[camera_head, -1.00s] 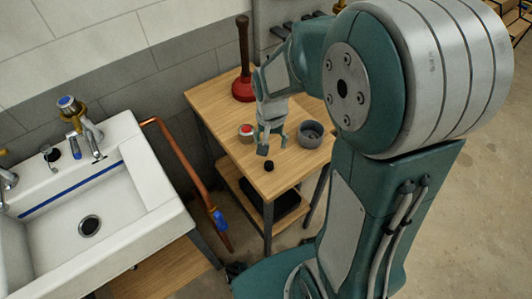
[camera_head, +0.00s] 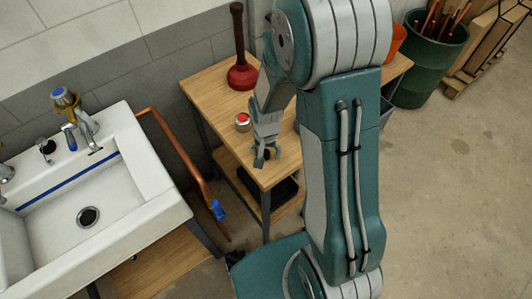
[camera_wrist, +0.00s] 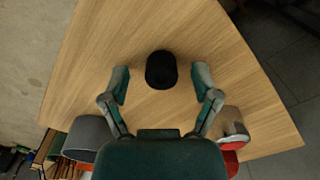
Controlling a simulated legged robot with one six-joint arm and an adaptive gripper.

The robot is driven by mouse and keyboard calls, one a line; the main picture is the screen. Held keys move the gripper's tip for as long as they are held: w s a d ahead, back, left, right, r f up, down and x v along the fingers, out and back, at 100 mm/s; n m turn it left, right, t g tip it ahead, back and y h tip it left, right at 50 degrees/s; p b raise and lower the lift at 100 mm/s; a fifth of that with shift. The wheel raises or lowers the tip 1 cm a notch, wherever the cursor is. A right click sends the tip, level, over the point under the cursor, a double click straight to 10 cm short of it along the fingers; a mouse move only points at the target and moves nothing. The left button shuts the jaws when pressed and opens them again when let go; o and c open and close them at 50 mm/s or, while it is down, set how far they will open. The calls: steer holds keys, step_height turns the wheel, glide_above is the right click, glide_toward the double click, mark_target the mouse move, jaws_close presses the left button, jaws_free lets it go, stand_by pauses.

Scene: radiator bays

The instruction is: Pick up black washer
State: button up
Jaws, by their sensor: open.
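The black washer (camera_wrist: 161,70) lies on the wooden table (camera_wrist: 190,30). In the wrist view it sits ahead of and between the two fingertips, with a gap on both sides. My gripper (camera_wrist: 160,84) is open and points down at the table. In the head view my gripper (camera_head: 265,158) is low over the table's front corner. There the washer (camera_head: 266,154) shows only as a small dark patch, mostly covered by the fingers. I cannot tell the exact height of the fingertips above the wood.
A red-topped tin (camera_head: 243,122) and a plunger (camera_head: 242,76) stand farther back on the table. A grey cup (camera_wrist: 90,138) stands near my gripper's left in the wrist view. A white sink (camera_head: 95,195) and copper pipe (camera_head: 178,150) are to the left.

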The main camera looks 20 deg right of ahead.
steer(key=shift+a, duration=0.25)
steer(key=c, duration=0.4)
steer(key=shift+d, duration=0.15)
steer(key=c, duration=0.5)
steer(key=shift+r, duration=0.1)
